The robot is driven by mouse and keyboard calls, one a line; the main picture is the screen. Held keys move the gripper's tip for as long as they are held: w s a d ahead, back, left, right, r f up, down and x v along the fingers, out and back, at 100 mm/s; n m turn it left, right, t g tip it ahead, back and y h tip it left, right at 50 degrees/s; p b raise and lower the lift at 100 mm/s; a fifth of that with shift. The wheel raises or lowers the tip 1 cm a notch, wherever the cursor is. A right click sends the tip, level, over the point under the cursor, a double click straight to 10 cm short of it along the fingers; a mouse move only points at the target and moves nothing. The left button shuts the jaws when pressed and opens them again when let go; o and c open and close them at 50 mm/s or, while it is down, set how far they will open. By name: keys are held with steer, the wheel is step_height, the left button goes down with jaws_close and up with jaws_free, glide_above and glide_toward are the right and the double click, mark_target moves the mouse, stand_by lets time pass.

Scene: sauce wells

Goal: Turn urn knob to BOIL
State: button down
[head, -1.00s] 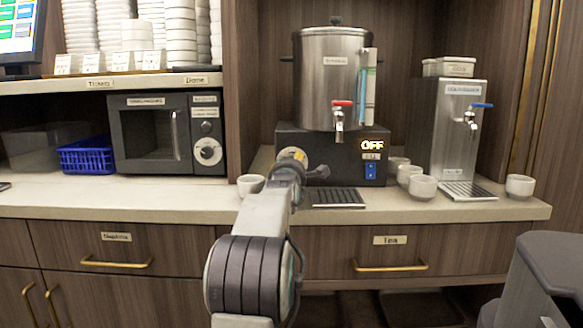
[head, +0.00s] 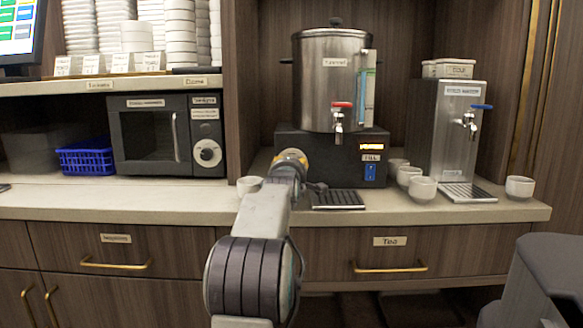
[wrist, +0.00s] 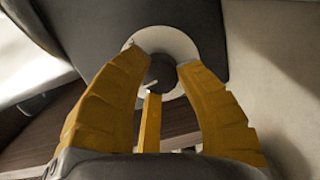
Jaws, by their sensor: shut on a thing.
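The urn (head: 322,95) is a steel cylinder with a red-handled tap on a black base (head: 345,148). An orange display (head: 375,147) is lit at the right of the base; its text is too small to read. My gripper (wrist: 164,62) has its yellow fingers on both sides of the dark round knob (wrist: 163,72), which sits on a white dial plate (wrist: 185,42). The fingers are shut on the knob. A pale mark on the knob points to the lower left in the wrist view. In the head view my arm and gripper (head: 291,160) hide the knob.
A drip tray (head: 338,199) lies in front of the urn. White cups (head: 423,188) stand to its right, near a smaller steel dispenser (head: 450,130). One cup (head: 249,186) is just left of my gripper. A microwave (head: 165,135) stands further left.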

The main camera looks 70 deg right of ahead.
steer(key=shift+r, duration=0.15)
steer(key=c, duration=0.8)
jaws_free()
steer(key=shift+a, duration=0.1)
steer(key=shift+v, duration=5.85)
